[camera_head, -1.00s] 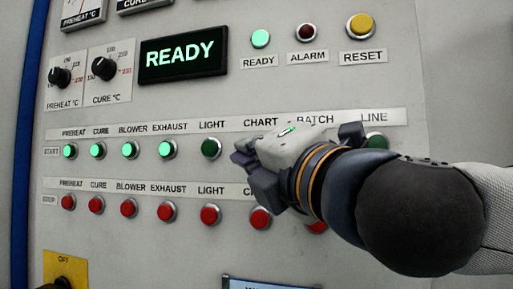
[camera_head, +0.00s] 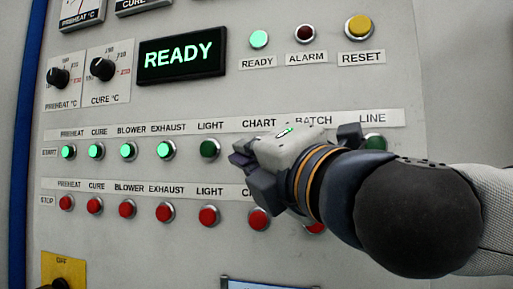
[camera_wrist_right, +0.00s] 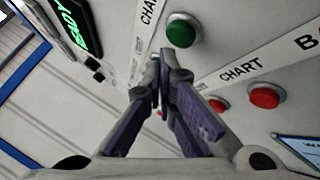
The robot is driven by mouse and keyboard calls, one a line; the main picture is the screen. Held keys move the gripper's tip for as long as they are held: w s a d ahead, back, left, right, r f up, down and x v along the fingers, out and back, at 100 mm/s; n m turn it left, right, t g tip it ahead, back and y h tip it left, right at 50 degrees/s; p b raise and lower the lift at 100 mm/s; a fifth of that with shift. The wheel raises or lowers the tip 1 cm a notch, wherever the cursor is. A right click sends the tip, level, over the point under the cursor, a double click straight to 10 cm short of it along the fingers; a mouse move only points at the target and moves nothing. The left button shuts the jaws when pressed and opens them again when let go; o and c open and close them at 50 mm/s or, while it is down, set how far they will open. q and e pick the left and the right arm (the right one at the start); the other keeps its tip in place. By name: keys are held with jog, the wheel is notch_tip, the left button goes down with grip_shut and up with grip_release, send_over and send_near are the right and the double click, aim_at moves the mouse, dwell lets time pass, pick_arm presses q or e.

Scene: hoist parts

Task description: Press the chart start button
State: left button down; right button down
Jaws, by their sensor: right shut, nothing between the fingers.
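The green chart start button (camera_wrist_right: 182,30) shows in the wrist view, between a cut-off label beginning "CHA" and the lower CHART label. It looks dark green, not brightly lit. In the head view my right gripper hides it, below the upper CHART label (camera_head: 260,124). My right gripper (camera_head: 243,161) is shut and empty, pointing at the panel. In the wrist view its fingertips (camera_wrist_right: 164,62) are close beside the green button; I cannot tell if they touch the panel. My left gripper is not in view.
To the left in the start row, the light button (camera_head: 209,149) is dark green and the exhaust button (camera_head: 166,150) glows. Red stop buttons (camera_head: 208,216) line the row below. The display (camera_head: 182,54) reads READY. The line start button (camera_head: 375,143) is partly hidden by my arm.

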jog(key=shift+w, duration=0.1)
jog(key=shift+w+d, duration=0.15)
jog(key=shift+w, duration=0.15)
jog(key=shift+w+d, duration=0.15)
jog(key=shift+w, duration=0.3)
dwell(0.7)
jog(key=shift+s, duration=0.1)
jog(key=shift+s+a, duration=0.3)
jog(key=shift+s, duration=0.45)
jog(key=shift+s+a, duration=0.25)
jog(key=shift+s, duration=0.55)
jog(key=shift+s+a, duration=0.25)
jog(key=shift+s, duration=0.55)
jog(key=shift+s+a, duration=0.25)
jog(key=shift+s, duration=0.55)
